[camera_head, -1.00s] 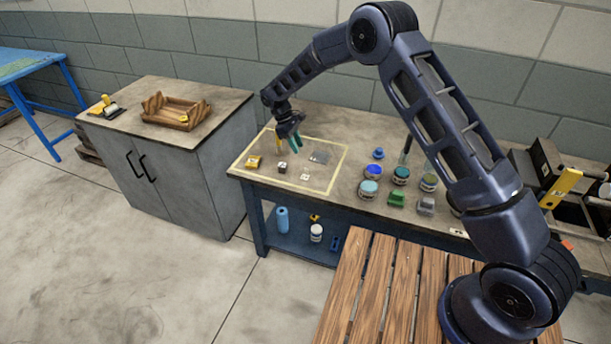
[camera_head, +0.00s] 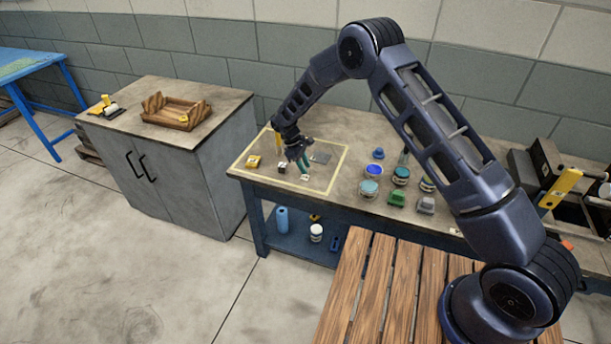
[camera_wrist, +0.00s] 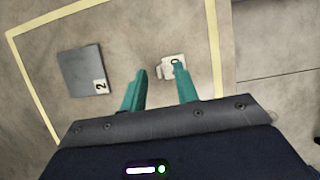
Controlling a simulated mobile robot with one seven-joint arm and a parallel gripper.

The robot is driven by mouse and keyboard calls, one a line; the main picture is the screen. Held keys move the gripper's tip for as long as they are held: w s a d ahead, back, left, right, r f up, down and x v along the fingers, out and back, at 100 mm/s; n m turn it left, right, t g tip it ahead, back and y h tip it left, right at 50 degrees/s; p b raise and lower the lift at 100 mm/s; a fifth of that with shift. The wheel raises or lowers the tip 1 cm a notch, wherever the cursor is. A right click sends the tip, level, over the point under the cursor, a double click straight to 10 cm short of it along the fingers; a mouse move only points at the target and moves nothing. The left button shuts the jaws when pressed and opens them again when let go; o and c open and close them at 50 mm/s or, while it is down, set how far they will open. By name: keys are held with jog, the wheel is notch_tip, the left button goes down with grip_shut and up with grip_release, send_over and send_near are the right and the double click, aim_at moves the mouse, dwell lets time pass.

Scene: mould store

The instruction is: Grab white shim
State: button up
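The white shim (camera_wrist: 169,59) is a small pale piece with a dark mark, lying on the table. In the wrist view it sits at the tips of my gripper (camera_wrist: 160,69), mostly toward the right finger, which overlaps its lower right part. The teal fingers are apart, with nothing visibly held between them. In the head view my gripper (camera_head: 304,164) is low over the taped area, and the white shim (camera_head: 305,177) shows just below the fingers. I cannot tell whether a finger touches it.
A grey plate with a "2" label (camera_wrist: 82,70) lies left of the fingers. A yellow item (camera_head: 254,161) and a small dark block (camera_head: 282,167) lie nearby inside the tape outline (camera_head: 342,165). Several jars (camera_head: 373,170) and a green piece (camera_head: 397,199) stand to the right.

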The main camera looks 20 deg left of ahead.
jog(key=shift+d+f, duration=0.15)
jog(key=shift+f, duration=0.25)
grip_shut()
jog(key=shift+r, duration=0.1)
